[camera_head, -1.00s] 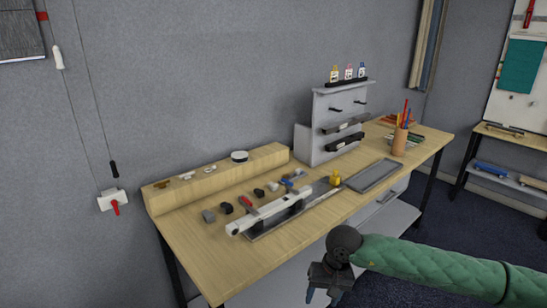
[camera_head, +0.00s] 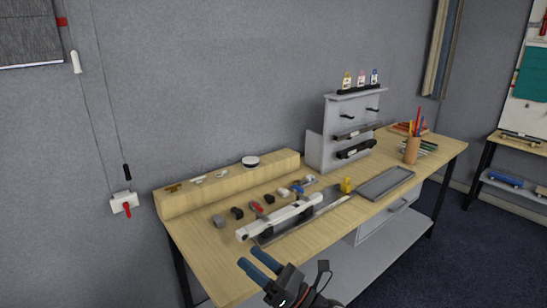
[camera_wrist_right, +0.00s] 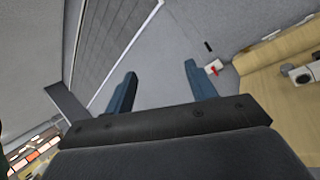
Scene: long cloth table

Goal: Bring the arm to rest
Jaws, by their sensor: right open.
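My right gripper (camera_head: 256,264) shows at the bottom of the head view, in front of the table's near edge, with its two blue fingers apart and nothing between them. In the right wrist view, the same gripper (camera_wrist_right: 160,85) is open and empty, its blue fingers pointing towards the grey wall. The wooden table (camera_head: 210,250) stands behind it in the head view. My left gripper is in neither view.
A wall switch box (camera_head: 124,202) hangs left. Dark floor at right is clear.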

